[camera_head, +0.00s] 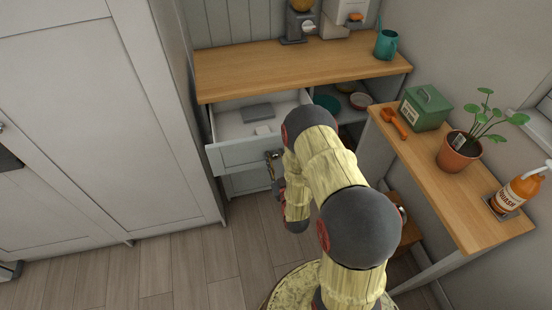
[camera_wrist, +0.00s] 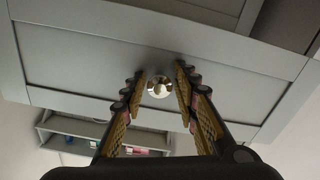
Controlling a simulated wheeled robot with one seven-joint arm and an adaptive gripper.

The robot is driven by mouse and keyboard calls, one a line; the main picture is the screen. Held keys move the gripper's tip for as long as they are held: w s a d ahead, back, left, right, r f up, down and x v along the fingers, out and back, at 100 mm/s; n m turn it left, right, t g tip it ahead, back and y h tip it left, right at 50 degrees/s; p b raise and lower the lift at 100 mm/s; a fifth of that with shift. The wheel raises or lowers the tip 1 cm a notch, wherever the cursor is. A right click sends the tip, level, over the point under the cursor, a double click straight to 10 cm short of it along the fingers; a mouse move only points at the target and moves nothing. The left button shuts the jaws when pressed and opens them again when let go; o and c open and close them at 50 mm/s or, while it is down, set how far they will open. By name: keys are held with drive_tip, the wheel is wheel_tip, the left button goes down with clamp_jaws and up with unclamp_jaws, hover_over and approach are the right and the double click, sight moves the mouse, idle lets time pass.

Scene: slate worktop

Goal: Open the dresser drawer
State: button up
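The dresser's top drawer (camera_head: 238,152) has a pale grey panelled front and stands pulled well out from under the wooden top. Its inside shows, with a grey flat item (camera_head: 257,112) and a small white item (camera_head: 263,130) in it. My gripper (camera_head: 273,156) is at the right part of the drawer front in the head view. In the wrist view the drawer front (camera_wrist: 85,65) fills the upper part. A round shiny knob (camera_wrist: 160,87) lies between the two fingers of my gripper (camera_wrist: 160,72). The fingers are apart, with a narrow gap visible on each side of the knob.
A closed lower drawer front (camera_head: 248,181) is below. Open shelves with bowls (camera_head: 327,103) are to the right. A side table (camera_head: 455,195) holds a green box (camera_head: 425,107), a potted plant (camera_head: 459,151) and an orange bottle (camera_head: 517,191). A tall cabinet (camera_head: 90,120) stands left; floor lies between.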

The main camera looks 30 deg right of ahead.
drive_tip(key=shift+o, duration=1.1)
drive_tip(key=v, duration=0.7)
drive_tip(key=shift+s, duration=0.25)
